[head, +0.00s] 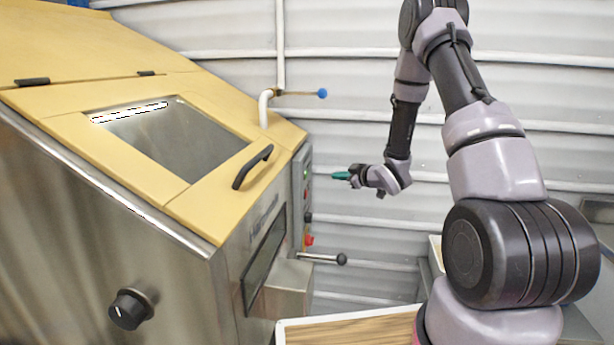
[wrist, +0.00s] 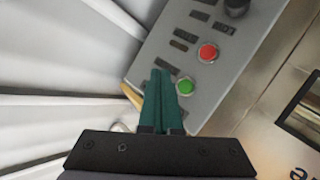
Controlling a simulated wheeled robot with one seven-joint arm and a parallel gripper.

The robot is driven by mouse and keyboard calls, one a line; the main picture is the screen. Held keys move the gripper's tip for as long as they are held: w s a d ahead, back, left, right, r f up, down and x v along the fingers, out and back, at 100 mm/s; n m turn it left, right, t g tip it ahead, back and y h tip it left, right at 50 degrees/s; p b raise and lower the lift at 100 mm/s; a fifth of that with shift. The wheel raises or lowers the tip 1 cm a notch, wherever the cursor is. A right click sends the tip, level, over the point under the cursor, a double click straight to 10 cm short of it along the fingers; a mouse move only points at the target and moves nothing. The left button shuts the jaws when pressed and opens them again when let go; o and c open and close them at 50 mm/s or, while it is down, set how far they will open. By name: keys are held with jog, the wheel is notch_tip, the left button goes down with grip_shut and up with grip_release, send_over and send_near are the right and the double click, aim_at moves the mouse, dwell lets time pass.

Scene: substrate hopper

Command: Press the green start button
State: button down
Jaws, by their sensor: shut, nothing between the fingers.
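The green start button (wrist: 185,87) sits on a grey control panel (wrist: 225,45) in the wrist view, below and left of a red button (wrist: 208,52). My gripper (wrist: 161,76) is shut and empty, its teal fingers together. In the wrist view the fingertips appear just left of the green button; I cannot tell whether they touch the panel. In the head view my gripper (head: 336,175) points left at the panel (head: 301,190), with a visible gap before its face. The green button is not distinct in the head view.
The steel hopper with a yellow lid (head: 110,85) fills the left. A black lid handle (head: 253,166), a blue-tipped lever (head: 321,93) and a black-knobbed lever (head: 341,259) stick out near the panel. A wood-topped tray (head: 350,330) lies below. A corrugated wall stands behind.

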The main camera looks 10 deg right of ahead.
jog(key=w+a, duration=0.2)
jog(key=a, duration=0.4)
jog(key=shift+a, duration=0.3)
jog(key=shift+w, duration=0.1)
dwell(1.7)
jog(key=shift+w+a, duration=0.1)
jog(key=shift+a, duration=0.3)
